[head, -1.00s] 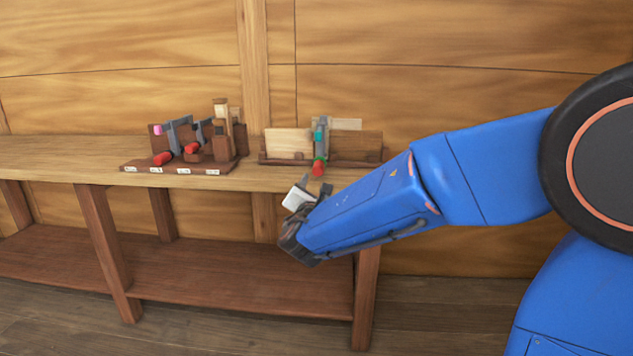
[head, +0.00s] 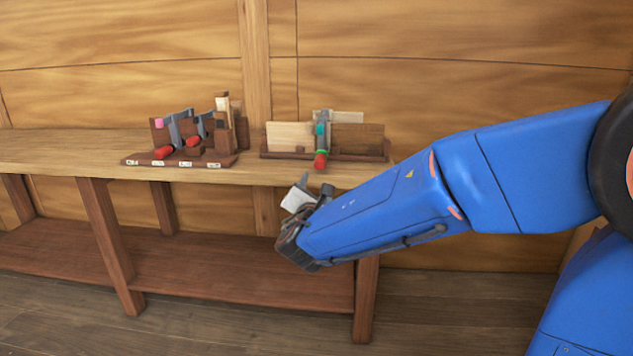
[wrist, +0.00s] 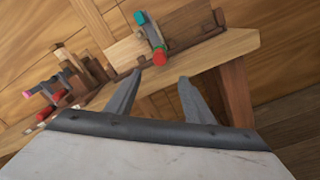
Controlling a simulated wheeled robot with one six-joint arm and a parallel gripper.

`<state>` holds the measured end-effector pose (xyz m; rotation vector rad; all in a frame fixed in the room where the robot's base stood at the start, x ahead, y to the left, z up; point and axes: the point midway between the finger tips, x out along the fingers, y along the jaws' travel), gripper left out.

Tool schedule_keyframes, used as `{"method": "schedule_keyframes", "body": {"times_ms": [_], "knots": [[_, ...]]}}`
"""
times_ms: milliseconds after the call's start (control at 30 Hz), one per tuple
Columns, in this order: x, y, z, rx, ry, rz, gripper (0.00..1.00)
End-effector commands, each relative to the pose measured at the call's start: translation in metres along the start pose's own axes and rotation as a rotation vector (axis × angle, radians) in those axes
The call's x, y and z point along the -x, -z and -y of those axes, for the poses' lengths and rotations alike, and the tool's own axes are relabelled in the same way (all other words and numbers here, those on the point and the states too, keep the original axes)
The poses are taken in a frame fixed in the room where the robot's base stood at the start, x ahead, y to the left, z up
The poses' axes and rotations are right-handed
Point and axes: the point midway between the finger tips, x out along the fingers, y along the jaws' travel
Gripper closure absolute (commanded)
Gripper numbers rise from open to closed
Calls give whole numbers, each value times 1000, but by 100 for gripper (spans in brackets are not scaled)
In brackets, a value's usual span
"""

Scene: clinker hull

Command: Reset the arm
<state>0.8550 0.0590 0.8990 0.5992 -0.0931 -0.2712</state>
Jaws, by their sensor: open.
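My blue arm reaches in from the right in the head view. My gripper (head: 300,190) is in front of the bench's front edge, at about the height of its top, and apart from it. In the wrist view my gripper (wrist: 160,80) shows two grey fingers spread apart with nothing between them. Beyond the fingertips stands a clamp-like tool (head: 321,140) with a red end, a green ring and a teal part, in a wooden rack (head: 275,155). The tool also shows in the wrist view (wrist: 152,37), apart from the fingers.
The wooden bench (head: 80,150) runs along a planked wall. A tool holder (head: 165,161) with red-handled tools and wooden blocks stands on it to the left. A lower shelf (head: 220,275) and legs are below. The bench top between holder and rack is narrow.

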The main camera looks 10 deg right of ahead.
Motion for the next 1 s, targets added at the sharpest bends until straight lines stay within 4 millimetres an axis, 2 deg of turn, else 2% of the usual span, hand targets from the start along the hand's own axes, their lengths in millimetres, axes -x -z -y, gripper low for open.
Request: {"method": "schedule_keyframes", "body": {"times_ms": [200,267,333,467,600,700,900,1000], "knots": [[0,-2,2,-6,7,1,52],[0,-7,9,-23,27,6,52],[2,-19,26,-65,78,16,52],[13,-49,81,-203,238,46,52],[40,-77,147,-396,439,82,52],[65,-88,189,-538,576,106,52],[126,-92,254,-842,828,147,52],[158,-87,276,-1000,942,163,52]]}}
